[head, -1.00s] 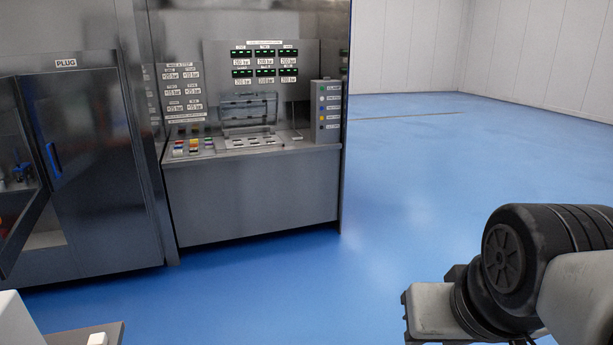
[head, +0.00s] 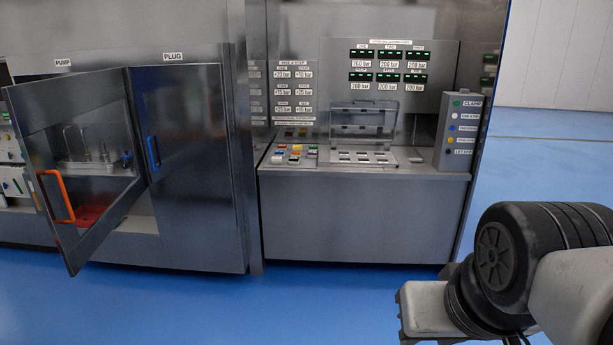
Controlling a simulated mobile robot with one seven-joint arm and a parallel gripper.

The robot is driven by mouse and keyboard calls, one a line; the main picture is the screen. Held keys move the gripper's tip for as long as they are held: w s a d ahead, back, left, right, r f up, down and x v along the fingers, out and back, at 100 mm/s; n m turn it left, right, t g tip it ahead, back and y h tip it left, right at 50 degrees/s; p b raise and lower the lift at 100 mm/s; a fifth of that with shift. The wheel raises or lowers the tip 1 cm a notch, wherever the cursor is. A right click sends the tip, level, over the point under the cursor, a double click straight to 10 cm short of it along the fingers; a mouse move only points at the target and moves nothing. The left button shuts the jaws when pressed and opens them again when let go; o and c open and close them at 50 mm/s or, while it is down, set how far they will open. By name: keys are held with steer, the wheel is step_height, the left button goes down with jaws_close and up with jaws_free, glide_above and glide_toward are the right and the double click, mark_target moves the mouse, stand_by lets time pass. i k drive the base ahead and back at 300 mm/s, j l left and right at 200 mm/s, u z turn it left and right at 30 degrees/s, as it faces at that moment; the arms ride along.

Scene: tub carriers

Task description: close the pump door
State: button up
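The pump door (head: 98,150) is a framed, see-through door with an orange handle (head: 56,197) on its free side. It stands open at the left of the head view, swung out from the cabinet. The label PUMP (head: 62,62) is on the cabinet above. Inside the opening are metal fittings and a red piece (head: 92,215). Part of my arm shows at the lower right, but my gripper's fingers are not in view.
A closed door with a blue handle (head: 152,154) stands under the PLUG label (head: 173,56). Right of it is a control console (head: 360,215) with displays and buttons. Blue floor (head: 300,305) is clear in front of the cabinets and at the right.

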mark_target(34, 106)
steer(key=i+u, duration=0.4)
steer(key=i+l+u, duration=0.15)
steer(key=u, duration=0.3)
steer(key=i+l+u, duration=1.6)
steer(key=i+l, duration=0.3)
